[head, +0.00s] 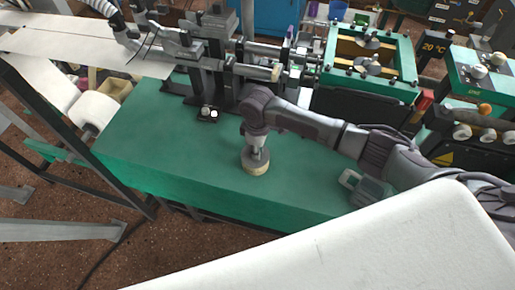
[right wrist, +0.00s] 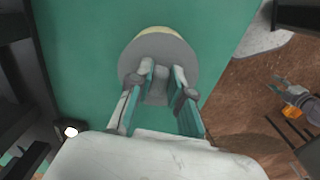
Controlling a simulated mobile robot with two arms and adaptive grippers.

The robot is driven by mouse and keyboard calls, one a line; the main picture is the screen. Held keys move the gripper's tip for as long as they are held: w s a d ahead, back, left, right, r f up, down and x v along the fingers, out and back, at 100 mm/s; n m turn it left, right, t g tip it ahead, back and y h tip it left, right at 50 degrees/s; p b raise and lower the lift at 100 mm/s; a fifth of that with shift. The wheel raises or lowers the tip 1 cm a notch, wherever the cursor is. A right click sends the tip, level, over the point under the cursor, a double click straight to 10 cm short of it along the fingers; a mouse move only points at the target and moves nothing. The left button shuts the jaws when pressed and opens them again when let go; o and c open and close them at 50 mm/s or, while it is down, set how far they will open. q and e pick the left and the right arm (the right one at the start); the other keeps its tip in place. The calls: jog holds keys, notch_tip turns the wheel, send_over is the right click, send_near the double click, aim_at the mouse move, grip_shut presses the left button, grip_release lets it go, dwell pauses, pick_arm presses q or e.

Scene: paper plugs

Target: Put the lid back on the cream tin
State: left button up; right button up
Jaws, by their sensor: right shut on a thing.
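The lid (right wrist: 178,49) is a grey disc with a raised grip in its middle. My right gripper (right wrist: 162,76) is shut on that grip, fingers on either side. The cream tin (head: 257,169) is round and low, on the green bench under the lid. In the right wrist view a cream edge (right wrist: 156,31) of the tin shows past the lid's far side. In the head view the right gripper (head: 257,147) points down over the tin. The lid covers most of the tin's top; I cannot tell whether it is fully seated. My left gripper is not in view.
The green bench top (head: 165,140) is clear to the left of the tin. A small grey-green device (head: 365,187) lies on the bench to the right, below my right arm. Dark machinery (head: 222,80) stands along the bench's back edge.

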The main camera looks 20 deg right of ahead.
jog(key=shift+f, duration=0.15)
dwell(0.9)
jog(key=shift+p, duration=0.6)
dwell(0.5)
jog(key=o, duration=1.2)
jog(key=shift+o, duration=0.2)
jog(key=shift+r+p, duration=3.55)
jog(key=shift+p, duration=0.3)
